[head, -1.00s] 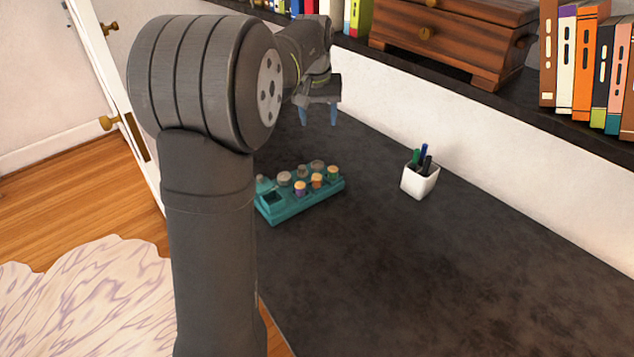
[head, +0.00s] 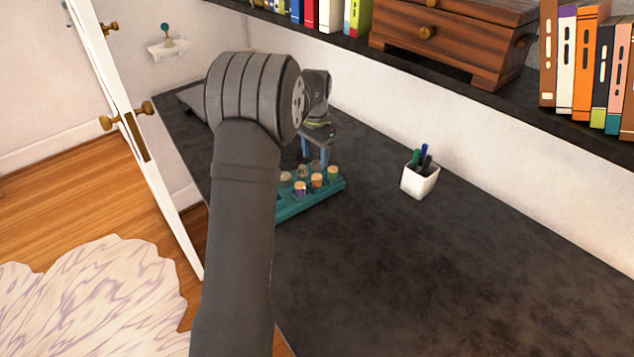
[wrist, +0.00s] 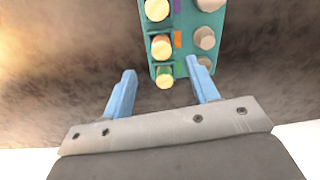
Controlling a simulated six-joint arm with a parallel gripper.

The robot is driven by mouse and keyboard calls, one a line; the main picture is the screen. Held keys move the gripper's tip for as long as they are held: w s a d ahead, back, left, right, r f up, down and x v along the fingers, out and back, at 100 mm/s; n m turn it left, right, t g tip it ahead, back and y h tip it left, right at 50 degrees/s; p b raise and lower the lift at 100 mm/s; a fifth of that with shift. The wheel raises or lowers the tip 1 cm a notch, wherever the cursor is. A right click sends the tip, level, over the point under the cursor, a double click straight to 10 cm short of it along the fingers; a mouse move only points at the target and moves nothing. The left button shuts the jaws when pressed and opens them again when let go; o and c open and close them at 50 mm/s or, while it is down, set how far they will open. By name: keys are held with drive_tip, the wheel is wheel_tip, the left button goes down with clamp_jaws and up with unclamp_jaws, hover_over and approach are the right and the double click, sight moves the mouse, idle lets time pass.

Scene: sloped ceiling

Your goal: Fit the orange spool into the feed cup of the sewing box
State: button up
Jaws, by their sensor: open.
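The teal sewing box (head: 300,207) stands on the dark desk; its near left end, with the square opening seen earlier, is hidden by my arm. The orange spool (head: 317,181) stands upright in the box's front row, between a purple spool (head: 299,188) and a green spool (head: 333,174). In the wrist view the orange spool (wrist: 162,45) shows its pale wooden top. My gripper (head: 315,157) is open and empty, pointing down above the box's back side. In the wrist view the green spool (wrist: 164,76) appears between its fingertips (wrist: 160,70); contact cannot be told.
Pale knobs (wrist: 205,38) stand in the box's other row. A white pen cup (head: 419,181) stands to the right on the desk. The wall and shelf with a wooden chest (head: 455,35) run behind. The desk's front right is clear.

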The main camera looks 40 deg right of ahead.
sight(317, 176)
wheel_tip(317, 176, down, 4)
drive_tip(key=shift+r, duration=0.15)
drive_tip(key=f, duration=0.5)
drive_tip(key=shift+d, duration=0.4)
drive_tip(key=shift+c, duration=0.4)
drive_tip(key=c, duration=0.9)
